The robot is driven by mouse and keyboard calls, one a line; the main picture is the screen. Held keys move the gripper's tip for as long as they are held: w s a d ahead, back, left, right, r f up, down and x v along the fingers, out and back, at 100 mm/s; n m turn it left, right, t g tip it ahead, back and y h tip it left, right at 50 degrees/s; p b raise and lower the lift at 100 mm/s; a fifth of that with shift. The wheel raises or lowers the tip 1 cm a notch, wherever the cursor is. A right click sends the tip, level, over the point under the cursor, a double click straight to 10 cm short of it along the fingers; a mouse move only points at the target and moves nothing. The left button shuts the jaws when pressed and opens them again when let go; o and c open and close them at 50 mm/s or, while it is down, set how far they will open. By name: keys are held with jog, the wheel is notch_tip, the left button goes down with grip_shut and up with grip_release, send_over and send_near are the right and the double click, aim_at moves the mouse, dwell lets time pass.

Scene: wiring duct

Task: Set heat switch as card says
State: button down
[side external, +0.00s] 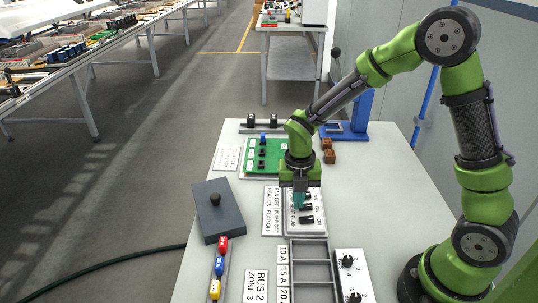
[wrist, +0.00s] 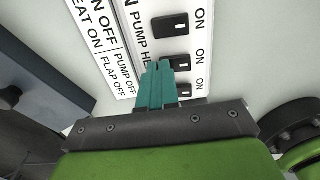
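The card (side external: 271,211) reads FAN OFF, PUMP OFF, HEAT ON, FLAP OFF; part of it shows in the wrist view (wrist: 98,45). The white switch panel (side external: 318,231) lies right of the card, with black switches in a row and ON printed on their right. The heat switch (side external: 306,207) is the middle of three visible in the wrist view (wrist: 180,61). My gripper (side external: 299,206) points down over the panel. Its teal fingers (wrist: 158,66) are together, empty, with tips at the heat switch's left end. I cannot tell whether they touch. The fan switch is hidden.
A dark grey box with a knob (side external: 217,213) stands left of the card. A grey compartment tray (side external: 312,262) and a white knob panel (side external: 350,265) are in front. A green board (side external: 264,156) and brown blocks (side external: 328,152) lie behind.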

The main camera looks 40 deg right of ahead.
jog(key=shift+s+d, duration=0.1)
jog(key=shift+s, duration=0.05)
jog(key=shift+s+d+r, duration=0.3)
jog(key=shift+s+d, duration=0.15)
dwell(0.3)
notch_tip(320, 180, up, 14)
jog(key=w+a, duration=0.1)
jog(key=shift+w+a, duration=0.3)
dwell(0.3)
